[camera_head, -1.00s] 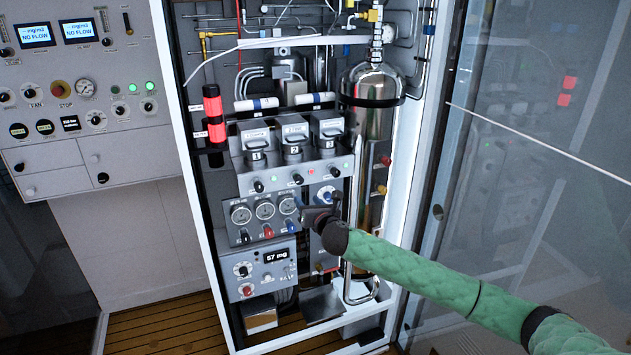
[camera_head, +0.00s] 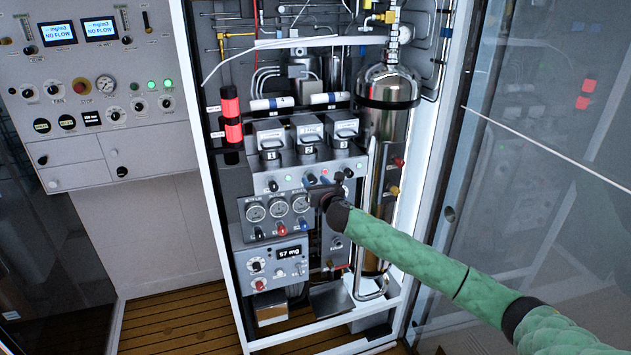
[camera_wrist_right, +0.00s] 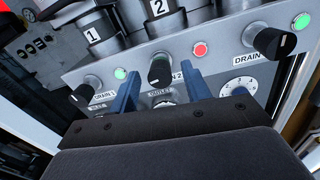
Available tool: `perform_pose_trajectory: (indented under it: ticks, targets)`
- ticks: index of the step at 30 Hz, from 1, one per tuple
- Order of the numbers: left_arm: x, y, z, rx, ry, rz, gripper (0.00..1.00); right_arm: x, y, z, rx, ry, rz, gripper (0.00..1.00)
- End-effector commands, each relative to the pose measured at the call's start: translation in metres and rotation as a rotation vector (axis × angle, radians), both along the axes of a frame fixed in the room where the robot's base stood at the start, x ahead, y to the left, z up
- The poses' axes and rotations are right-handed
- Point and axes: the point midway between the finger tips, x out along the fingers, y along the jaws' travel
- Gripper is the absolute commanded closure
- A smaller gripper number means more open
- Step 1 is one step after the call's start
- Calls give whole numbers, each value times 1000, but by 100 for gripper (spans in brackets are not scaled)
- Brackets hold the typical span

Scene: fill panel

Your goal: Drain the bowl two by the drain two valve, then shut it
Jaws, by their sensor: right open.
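Bowl two (camera_head: 306,135) is the middle of three lidded bowls on the panel, and its "2" label shows in the wrist view (camera_wrist_right: 160,8). The drain two valve (camera_wrist_right: 160,70) is a black knob below it, with a red light (camera_wrist_right: 199,50) to its right. My right gripper (camera_wrist_right: 160,78) is open, its blue fingers on either side of the knob. I cannot tell whether they touch it. In the head view my right gripper (camera_head: 322,190) is at the panel front, partly hidden by its own wrist. My left gripper is not in view.
The drain one knob (camera_wrist_right: 80,95) and drain three knob (camera_wrist_right: 275,42) flank it, each with a green light. A numbered dial (camera_wrist_right: 239,88) sits just right of the fingers. A steel cylinder (camera_head: 388,120) stands right.

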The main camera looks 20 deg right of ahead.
Motion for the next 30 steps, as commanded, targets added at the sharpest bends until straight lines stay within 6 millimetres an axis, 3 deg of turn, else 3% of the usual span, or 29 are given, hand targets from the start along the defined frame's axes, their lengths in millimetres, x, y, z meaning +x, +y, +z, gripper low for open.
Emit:
perform_pose_trajectory:
  ticks: [8,12,15,24,30]
  targets:
    - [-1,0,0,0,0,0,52,1,0,0,0,0,0,54]
    - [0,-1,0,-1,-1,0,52,1,0,0,1,0,0,82]
    - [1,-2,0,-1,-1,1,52,1,0,0,1,0,0,97]
    - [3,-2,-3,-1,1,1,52,1,0,-1,37,1,0,96]
    - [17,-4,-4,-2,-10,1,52,1,0,-3,141,4,1,96]
